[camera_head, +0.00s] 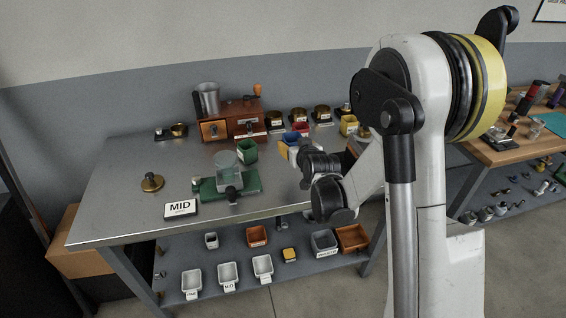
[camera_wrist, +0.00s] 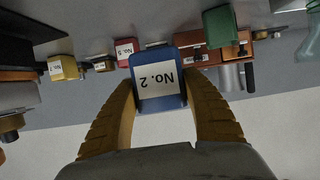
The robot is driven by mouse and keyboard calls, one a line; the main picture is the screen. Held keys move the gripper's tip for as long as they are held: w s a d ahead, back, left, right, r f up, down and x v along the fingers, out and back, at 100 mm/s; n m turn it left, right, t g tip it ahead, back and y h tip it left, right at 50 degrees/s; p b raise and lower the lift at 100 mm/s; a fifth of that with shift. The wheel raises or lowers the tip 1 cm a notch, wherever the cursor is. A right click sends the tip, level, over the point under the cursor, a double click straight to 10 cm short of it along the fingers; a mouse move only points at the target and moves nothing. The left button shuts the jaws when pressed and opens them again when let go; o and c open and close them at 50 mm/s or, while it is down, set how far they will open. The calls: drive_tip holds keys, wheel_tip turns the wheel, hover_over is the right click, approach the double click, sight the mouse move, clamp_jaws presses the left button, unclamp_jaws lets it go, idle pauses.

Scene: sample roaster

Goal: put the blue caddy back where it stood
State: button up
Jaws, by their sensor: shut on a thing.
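The blue caddy (camera_wrist: 161,62) with a white "No. 2" label fills the middle of the wrist view, its label upside down there. My gripper (camera_wrist: 160,84) has its two yellow fingers shut on the caddy's two sides. In the head view the blue caddy (camera_head: 290,138) is a small, partly hidden shape over the right half of the steel bench (camera_head: 125,205). I cannot tell whether its bottom touches the bench.
The red caddy (camera_head: 300,127) stands close behind the blue one. A green caddy (camera_head: 246,152) is to the left, a yellow caddy (camera_head: 348,126) to the right. Brown sample roaster (camera_head: 240,115) and brass pots (camera_head: 298,115) line the back. A green-based device (camera_head: 245,184) stands left of my gripper.

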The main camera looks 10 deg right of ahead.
drive_tip(key=w+a+f, duration=0.1)
drive_tip(key=w, duration=0.1)
drive_tip(key=w+a+f+b, duration=0.1)
drive_tip(key=w, duration=0.1)
drive_tip(key=w+a+f+b, duration=0.1)
drive_tip(key=w+f, duration=0.1)
drive_tip(key=shift+f, duration=0.1)
drive_tip(key=shift+f+b, duration=1.15)
drive_tip(key=shift+f, duration=0.75)
drive_tip(key=shift+f, duration=0.15)
drive_tip(key=o, duration=1.3)
drive_tip(key=shift+c, duration=0.2)
